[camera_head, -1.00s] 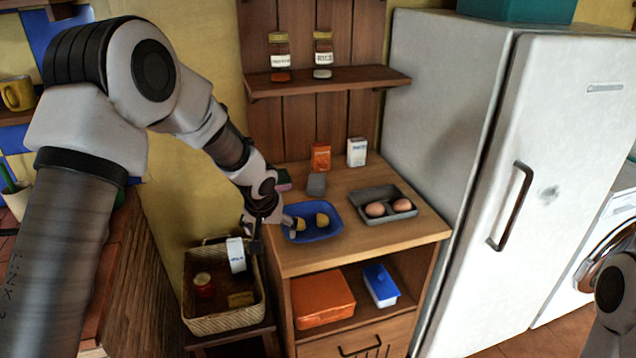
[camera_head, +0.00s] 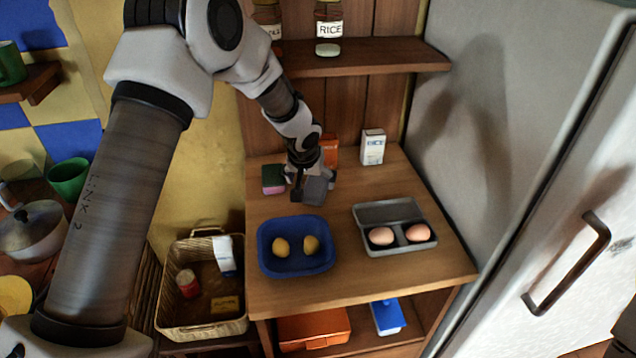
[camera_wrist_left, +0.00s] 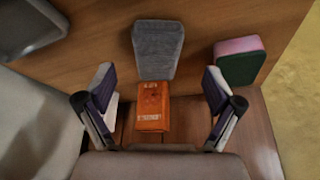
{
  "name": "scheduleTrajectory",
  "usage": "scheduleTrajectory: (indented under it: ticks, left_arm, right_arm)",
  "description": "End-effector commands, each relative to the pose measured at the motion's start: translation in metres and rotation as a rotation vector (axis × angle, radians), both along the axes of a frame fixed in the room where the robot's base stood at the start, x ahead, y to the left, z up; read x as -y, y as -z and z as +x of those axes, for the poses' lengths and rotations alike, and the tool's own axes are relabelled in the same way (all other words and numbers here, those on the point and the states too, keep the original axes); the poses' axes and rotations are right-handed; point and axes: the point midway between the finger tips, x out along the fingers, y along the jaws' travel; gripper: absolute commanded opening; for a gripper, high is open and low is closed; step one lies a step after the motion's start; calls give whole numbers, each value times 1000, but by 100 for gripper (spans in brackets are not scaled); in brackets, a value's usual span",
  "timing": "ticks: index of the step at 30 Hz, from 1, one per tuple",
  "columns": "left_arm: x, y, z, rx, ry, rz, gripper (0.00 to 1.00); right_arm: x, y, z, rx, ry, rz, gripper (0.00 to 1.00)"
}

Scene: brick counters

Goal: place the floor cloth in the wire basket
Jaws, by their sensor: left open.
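The floor cloth looks to be the grey folded block (camera_head: 315,190) on the wooden counter, behind the blue tray. It shows in the left wrist view (camera_wrist_left: 157,48) at top centre. My left gripper (camera_head: 306,180) is at the cloth and partly covers it in the head view. In the left wrist view its two fingers are spread apart with nothing held, and the cloth lies beyond the fingertips. The basket (camera_head: 165,318), which looks woven, stands lower at the left of the counter. It holds a red-and-white jar, a white packet and a yellow item. My right gripper is out of view.
A green-and-pink sponge (camera_head: 273,179) lies left of the cloth. An orange box (camera_wrist_left: 152,107) and a white box (camera_head: 372,147) stand behind. The blue tray (camera_head: 268,262) holds two yellow items. A grey carton (camera_head: 385,211) holds two eggs. A shelf (camera_head: 370,57) hangs above; the fridge is right.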

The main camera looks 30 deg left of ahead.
Motion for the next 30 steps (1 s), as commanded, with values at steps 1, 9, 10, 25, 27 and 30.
scheduleTrajectory:
  ticks: [1, 9, 10, 25, 27, 30]
  left_arm:
    - [0, 4, 4, -3, 0, 1, 92]
    - [-3, 40, 22, -1, 1, 0, 92]
    - [-3, 40, 22, 0, 1, 0, 92]
    - [-3, 41, 21, -2, 0, -1, 24]
    - [-3, 41, 21, -2, 0, -1, 24]
    - [-3, 41, 21, -3, 1, 1, 24]
  right_arm:
    - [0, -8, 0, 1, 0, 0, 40]
    - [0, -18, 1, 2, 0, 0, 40]
    - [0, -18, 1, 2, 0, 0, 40]
    - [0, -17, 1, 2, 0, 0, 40]
    - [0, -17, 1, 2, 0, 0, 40]
    - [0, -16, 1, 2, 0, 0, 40]
